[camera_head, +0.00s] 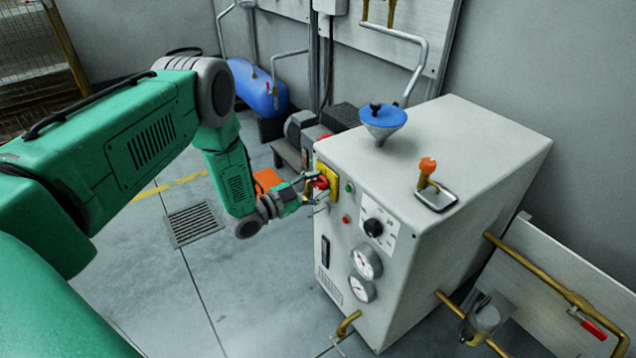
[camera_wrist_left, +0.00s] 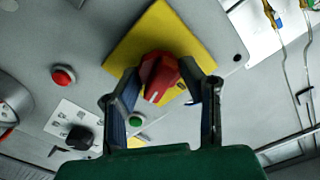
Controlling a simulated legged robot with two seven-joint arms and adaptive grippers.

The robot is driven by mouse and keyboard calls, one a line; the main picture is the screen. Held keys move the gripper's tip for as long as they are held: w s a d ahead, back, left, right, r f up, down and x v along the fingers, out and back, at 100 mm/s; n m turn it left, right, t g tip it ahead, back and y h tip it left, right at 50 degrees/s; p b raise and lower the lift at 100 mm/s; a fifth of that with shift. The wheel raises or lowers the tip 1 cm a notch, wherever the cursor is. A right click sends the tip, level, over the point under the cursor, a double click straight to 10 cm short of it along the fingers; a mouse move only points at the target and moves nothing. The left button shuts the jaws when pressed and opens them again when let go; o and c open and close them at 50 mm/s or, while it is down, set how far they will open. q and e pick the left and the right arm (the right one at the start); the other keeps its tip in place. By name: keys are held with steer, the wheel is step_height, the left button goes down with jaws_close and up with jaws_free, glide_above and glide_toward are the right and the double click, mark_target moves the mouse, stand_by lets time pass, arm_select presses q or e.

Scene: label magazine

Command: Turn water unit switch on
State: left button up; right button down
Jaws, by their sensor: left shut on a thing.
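The water unit (camera_head: 470,180) is a light grey cabinet on the right side of the head view. Its switch is a red rotary knob (camera_wrist_left: 160,78) on a yellow plate (camera_wrist_left: 190,35), in the upper middle of the left wrist view. The knob also shows at the cabinet's front upper left in the head view (camera_head: 321,183). My left gripper (camera_head: 308,187) reaches it from the left. In the wrist view its two fingers (camera_wrist_left: 160,92) stand on either side of the knob, shut on it. A white mark shows on the knob. My right gripper is not in view.
The panel also has a red button (camera_wrist_left: 63,75), a green button (camera_wrist_left: 136,121), a black dial (camera_head: 373,228) and gauges (camera_head: 367,263). A blue funnel (camera_head: 383,118) and an orange-topped handle (camera_head: 427,170) stand on top. Brass pipes (camera_head: 530,270) run at the right. A floor grate (camera_head: 195,223) lies left.

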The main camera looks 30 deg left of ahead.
arm_select(q)
steer(key=m, duration=0.3)
steer(key=shift+s+f+p, duration=0.1)
steer(key=shift+f+p, duration=0.05)
steer(key=shift+p, duration=0.25)
steer(key=shift+m, duration=0.5)
steer(key=o, duration=1.1)
steer(key=shift+o, duration=0.2)
steer(key=shift+s+a, duration=0.1)
steer(key=shift+a, duration=0.05)
steer(key=v, duration=1.1)
steer(key=shift+s+a, duration=0.15)
steer(key=shift+s, duration=0.15)
steer(key=shift+f, duration=0.15)
